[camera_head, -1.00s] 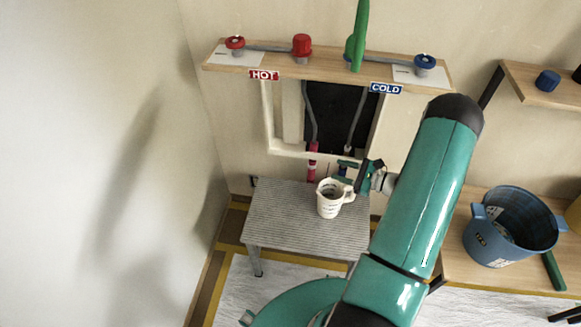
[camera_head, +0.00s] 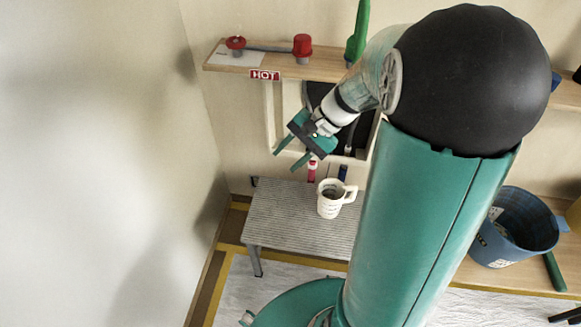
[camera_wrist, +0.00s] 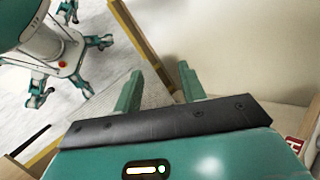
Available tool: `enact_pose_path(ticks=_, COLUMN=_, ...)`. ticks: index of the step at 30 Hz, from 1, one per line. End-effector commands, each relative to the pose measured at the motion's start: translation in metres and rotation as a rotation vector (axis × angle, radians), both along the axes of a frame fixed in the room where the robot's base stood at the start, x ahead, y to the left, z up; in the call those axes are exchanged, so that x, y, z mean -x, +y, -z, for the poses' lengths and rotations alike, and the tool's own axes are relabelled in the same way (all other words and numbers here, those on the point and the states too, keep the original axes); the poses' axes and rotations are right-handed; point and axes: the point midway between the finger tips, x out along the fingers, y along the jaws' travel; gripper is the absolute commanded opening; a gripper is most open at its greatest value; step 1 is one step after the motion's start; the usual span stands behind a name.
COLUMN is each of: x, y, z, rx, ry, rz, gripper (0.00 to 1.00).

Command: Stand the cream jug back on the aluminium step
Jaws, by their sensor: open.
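The cream jug (camera_head: 330,204) stands upright on the ribbed aluminium step (camera_head: 285,222) in the head view, near the step's back right part. Its handle points right. My gripper (camera_head: 286,161) is open and empty, raised above and to the left of the jug, in front of the wall opening. The gap between its fingers is clear. In the wrist view my gripper (camera_wrist: 160,88) shows two teal fingers apart with nothing between them. Part of the step (camera_wrist: 155,95) shows behind the fingers there; the jug is not seen in that view.
A wooden shelf (camera_head: 225,60) with red valves and a green handle (camera_head: 359,30) runs above the opening. A blue bucket (camera_head: 513,230) stands on a wooden bench to the right. A wall is close on the left. White sheeting (camera_head: 240,300) covers the floor.

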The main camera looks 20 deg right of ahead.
Motion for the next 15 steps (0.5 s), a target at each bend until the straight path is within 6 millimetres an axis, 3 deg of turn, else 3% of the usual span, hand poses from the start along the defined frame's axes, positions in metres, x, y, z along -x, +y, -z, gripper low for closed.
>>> enact_pose_path(ticks=6, x=0.031, y=0.028, z=-0.035, rx=0.208, ry=-0.099, rz=-0.177, gripper=0.41)
enact_pose_path(ticks=15, x=0.074, y=0.049, z=-0.073, rx=0.486, ry=-0.266, rz=-0.387, gripper=0.41)
